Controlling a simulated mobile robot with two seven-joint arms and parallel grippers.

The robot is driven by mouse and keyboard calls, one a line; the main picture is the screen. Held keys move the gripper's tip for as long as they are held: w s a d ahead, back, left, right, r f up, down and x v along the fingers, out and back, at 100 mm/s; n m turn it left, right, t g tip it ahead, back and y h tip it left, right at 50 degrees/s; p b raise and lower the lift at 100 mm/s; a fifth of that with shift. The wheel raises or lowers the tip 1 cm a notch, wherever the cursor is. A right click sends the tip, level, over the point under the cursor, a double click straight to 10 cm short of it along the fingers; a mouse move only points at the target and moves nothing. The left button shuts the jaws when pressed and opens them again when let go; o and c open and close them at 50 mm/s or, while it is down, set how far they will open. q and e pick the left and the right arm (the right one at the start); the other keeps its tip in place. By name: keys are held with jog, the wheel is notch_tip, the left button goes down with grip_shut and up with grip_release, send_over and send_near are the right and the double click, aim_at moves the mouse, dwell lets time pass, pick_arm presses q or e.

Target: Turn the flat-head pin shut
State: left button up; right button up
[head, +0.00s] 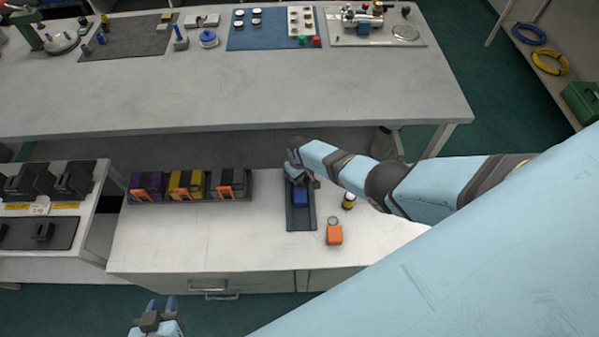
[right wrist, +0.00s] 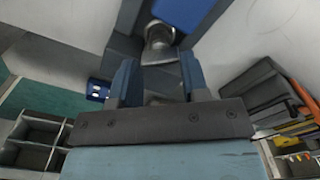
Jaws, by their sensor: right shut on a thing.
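A dark narrow panel (head: 300,218) with a blue block (head: 301,196) lies on the white cabinet top. My right gripper (head: 295,172) is over the panel's far end and hides what is there. In the right wrist view the fingers (right wrist: 159,82) close around a small grey part, which I take to be the flat-head pin; its head and turn angle are hidden. A round metal fitting (right wrist: 160,36) and the blue block (right wrist: 186,12) show just past the fingertips. My left gripper (head: 162,304) is open and empty, low in front of the cabinet.
A rack (head: 240,196) of purple, yellow and black units stands left of the panel. An orange tag (head: 334,235) and a small black-and-yellow bottle (head: 349,201) sit close on its right. The cabinet top's front left is clear. A long grey workbench (head: 230,95) stands behind.

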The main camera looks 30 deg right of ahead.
pick_arm(q)
jog(key=shift+d, duration=0.1)
pick_arm(e)
jog(key=shift+w+r, duration=0.2)
jog(key=shift+w, duration=0.05)
jog(key=o, duration=0.8)
pick_arm(q)
jog(key=shift+r, duration=0.15)
pick_arm(e)
jog(key=shift+o, duration=0.7)
jog(key=shift+s+f, duration=0.1)
jog(key=shift+s, duration=0.1)
jog(key=shift+d, duration=0.1)
